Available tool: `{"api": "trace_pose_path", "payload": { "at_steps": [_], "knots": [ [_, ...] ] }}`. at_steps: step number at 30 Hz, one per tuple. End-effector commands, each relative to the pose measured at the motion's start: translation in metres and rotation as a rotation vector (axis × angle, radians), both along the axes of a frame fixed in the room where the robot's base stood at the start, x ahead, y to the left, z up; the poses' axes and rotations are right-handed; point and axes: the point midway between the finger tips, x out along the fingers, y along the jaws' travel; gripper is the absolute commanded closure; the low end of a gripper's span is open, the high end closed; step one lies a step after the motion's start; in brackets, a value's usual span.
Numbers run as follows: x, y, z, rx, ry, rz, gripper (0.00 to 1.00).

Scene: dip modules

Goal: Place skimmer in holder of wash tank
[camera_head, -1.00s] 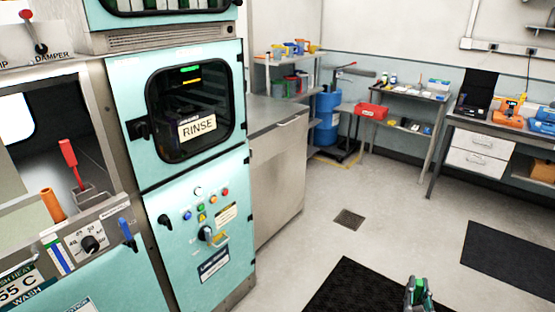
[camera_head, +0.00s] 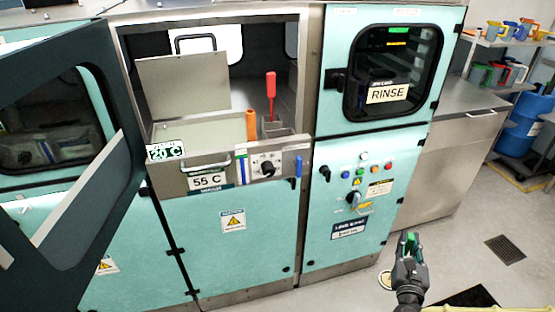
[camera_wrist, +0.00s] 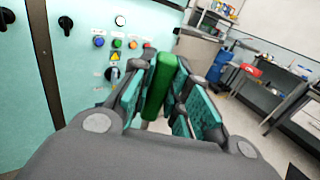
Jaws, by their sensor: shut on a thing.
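My gripper (camera_head: 409,243) is shut on a green bar (camera_wrist: 160,84), seen edge-on between its teal finger pads in the wrist view. It looks like a handle, perhaps the skimmer's; the rest of it is hidden. The gripper is low, in front of the rinse cabinet and to the right of its button panel. A red handle (camera_head: 270,92) stands upright in a grey holder (camera_head: 284,136) at the bay's right side. An orange cylinder (camera_head: 251,125) stands left of it.
An open dark door (camera_head: 98,190) stands out on the left. A raised metal lid (camera_head: 184,82) is at the bay's left. The rinse door (camera_head: 401,75) is shut. A knob and a blue lever (camera_head: 298,166) are on the tank's front.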

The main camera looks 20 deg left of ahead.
Motion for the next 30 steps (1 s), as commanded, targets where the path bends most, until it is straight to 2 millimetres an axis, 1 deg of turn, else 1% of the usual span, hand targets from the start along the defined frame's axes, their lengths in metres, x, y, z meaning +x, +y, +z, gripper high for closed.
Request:
{"api": "trace_pose_path", "payload": {
  "at_steps": [5, 8, 12, 14, 18, 20, 24, 26, 30],
  "knots": [
    [0.033, 0.026, 0.022, 0.003, -0.01, 0.045, 1.0],
    [0.055, 0.046, 0.04, 0.004, -0.012, 0.081, 1.0],
    [0.084, 0.074, 0.068, 0.005, -0.012, 0.128, 1.0],
    [0.096, 0.087, 0.081, 0.005, -0.012, 0.148, 1.0],
    [0.12, 0.116, 0.113, 0.006, -0.012, 0.193, 1.0],
    [0.128, 0.129, 0.128, 0.005, -0.012, 0.212, 1.0],
    [0.146, 0.158, 0.163, 0.004, -0.012, 0.255, 1.0],
    [0.152, 0.17, 0.179, 0.005, -0.012, 0.271, 1.0],
    [0.163, 0.199, 0.218, 0.003, -0.012, 0.312, 1.0]
  ]
}}
